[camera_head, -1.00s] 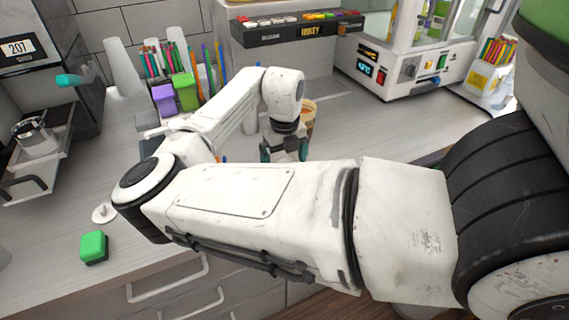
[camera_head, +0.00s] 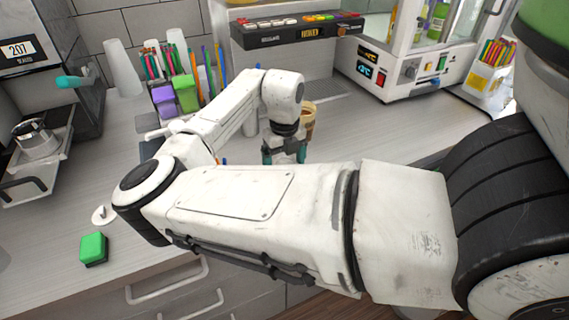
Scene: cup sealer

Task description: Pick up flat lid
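My gripper (camera_head: 284,154) hangs pointing down over the counter, near the middle of the head view. Its two teal fingers stand apart on either side of the dark gripper body. My own forearm hides the fingertips and whatever lies under them. I cannot make out a flat lid for certain; one may be hidden behind my arm. A tan cup (camera_head: 309,117) stands just behind and to the right of the gripper, partly covered by my wrist. A small white disc with a knob (camera_head: 102,215) lies on the counter at the left, far from the gripper.
A green block (camera_head: 93,248) lies at the front left. Purple (camera_head: 164,101) and green (camera_head: 186,92) containers and several colored straws stand at the back. A white machine (camera_head: 408,55) stands back right, a coffee machine (camera_head: 38,140) left. The counter right of the cup is clear.

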